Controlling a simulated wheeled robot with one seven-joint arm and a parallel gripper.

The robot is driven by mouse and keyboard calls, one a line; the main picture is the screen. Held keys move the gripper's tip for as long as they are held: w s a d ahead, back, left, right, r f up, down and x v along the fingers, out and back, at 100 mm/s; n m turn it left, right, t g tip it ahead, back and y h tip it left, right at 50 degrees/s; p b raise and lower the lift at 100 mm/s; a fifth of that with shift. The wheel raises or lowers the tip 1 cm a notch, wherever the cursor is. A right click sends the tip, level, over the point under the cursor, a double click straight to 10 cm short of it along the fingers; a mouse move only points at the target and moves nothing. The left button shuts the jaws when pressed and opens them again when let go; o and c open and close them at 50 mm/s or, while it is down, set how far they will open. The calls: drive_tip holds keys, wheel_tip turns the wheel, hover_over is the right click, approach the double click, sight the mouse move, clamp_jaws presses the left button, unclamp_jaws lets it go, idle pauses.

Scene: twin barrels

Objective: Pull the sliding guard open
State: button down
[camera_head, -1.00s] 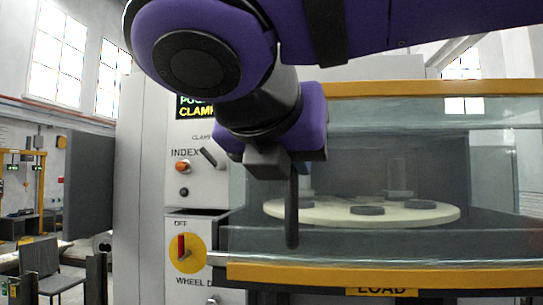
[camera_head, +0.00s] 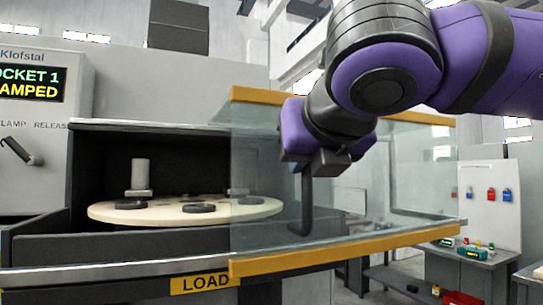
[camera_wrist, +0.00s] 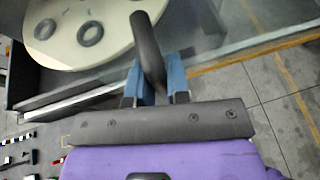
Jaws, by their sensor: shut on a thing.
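The sliding guard (camera_head: 410,160) is a clear panel with yellow top and bottom rails. It stands out past the right side of the machine opening and still overlaps the opening's right part. Its dark upright handle (camera_head: 305,205) is in my gripper (camera_head: 310,172). In the wrist view, the blue fingers of my gripper (camera_wrist: 155,85) are shut on the dark handle (camera_wrist: 147,45). The pale round table (camera_head: 120,212) with dark rings shows inside the machine, its left part uncovered.
A yellow LOAD label (camera_head: 205,283) is on the machine's front edge. A display (camera_head: 30,84) and a clamp lever (camera_head: 20,150) are at the left. A grey bench (camera_head: 455,265) with small items stands at the right, with floor between.

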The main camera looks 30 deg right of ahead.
drive_tip(key=shift+d, duration=0.5)
drive_tip(key=c, duration=1.1)
unclamp_jaws()
drive_tip(key=v, duration=1.1)
drive_tip(key=shift+d, duration=0.1)
